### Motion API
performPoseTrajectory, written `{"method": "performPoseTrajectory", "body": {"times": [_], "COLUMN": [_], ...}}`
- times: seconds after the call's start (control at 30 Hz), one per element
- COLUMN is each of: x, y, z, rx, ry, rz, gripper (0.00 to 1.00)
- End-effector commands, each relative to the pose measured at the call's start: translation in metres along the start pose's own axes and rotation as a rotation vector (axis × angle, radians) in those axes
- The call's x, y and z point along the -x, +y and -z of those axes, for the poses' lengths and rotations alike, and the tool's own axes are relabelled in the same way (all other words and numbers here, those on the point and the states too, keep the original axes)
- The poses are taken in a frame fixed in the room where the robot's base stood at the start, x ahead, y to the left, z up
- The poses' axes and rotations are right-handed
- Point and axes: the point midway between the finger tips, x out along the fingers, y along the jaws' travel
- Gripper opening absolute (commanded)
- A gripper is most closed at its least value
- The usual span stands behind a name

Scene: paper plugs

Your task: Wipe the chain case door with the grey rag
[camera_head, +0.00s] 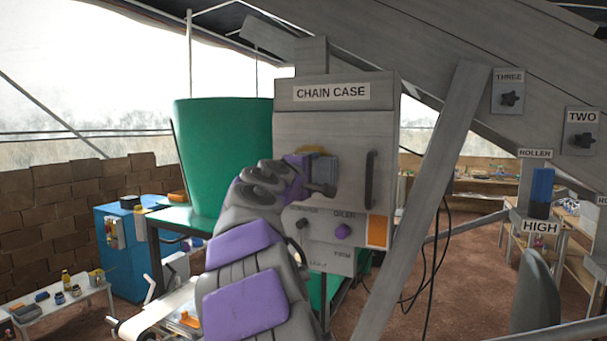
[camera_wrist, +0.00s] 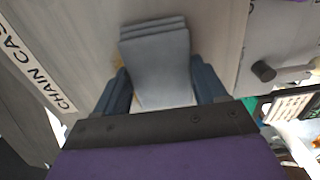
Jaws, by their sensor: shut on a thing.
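The chain case door (camera_head: 340,130) is a grey panel under the CHAIN CASE label (camera_head: 331,92), with a dark vertical handle (camera_head: 371,180) on its right side. My gripper (camera_head: 326,172) is in front of the door's middle, left of the handle. In the wrist view, my gripper (camera_wrist: 160,88) is shut on the folded grey rag (camera_wrist: 155,58), which sits between its two blue-grey fingers. The rag is against or very close to the door face; I cannot tell if it touches. A yellowish patch (camera_head: 318,151) shows on the door just above my gripper, partly hidden by it.
Below the door are a purple knob (camera_head: 343,231) and an orange panel (camera_head: 377,231). A green hopper (camera_head: 225,155) stands to the left. A slanted grey beam (camera_head: 425,200) crosses on the right. A blue cabinet (camera_head: 125,255) and a small bench (camera_head: 65,305) stand at left.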

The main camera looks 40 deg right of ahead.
Motion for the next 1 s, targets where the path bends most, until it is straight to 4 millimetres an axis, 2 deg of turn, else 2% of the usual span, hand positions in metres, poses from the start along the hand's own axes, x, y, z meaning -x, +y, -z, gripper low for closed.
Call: {"method": "performPoseTrajectory", "body": {"times": [0.17,0.63,0.83,1.0], "x": [0.000,-0.003,-0.006,-0.006], "y": [0.001,0.000,0.001,0.002], "z": [-0.005,-0.039,-0.040,-0.034], "rx": [-0.001,0.001,0.001,0.001], "ry": [0.000,-0.001,0.001,0.003], "rz": [-0.001,-0.001,-0.001,-0.002], "gripper": [0.43,0.43,0.43,0.43]}}
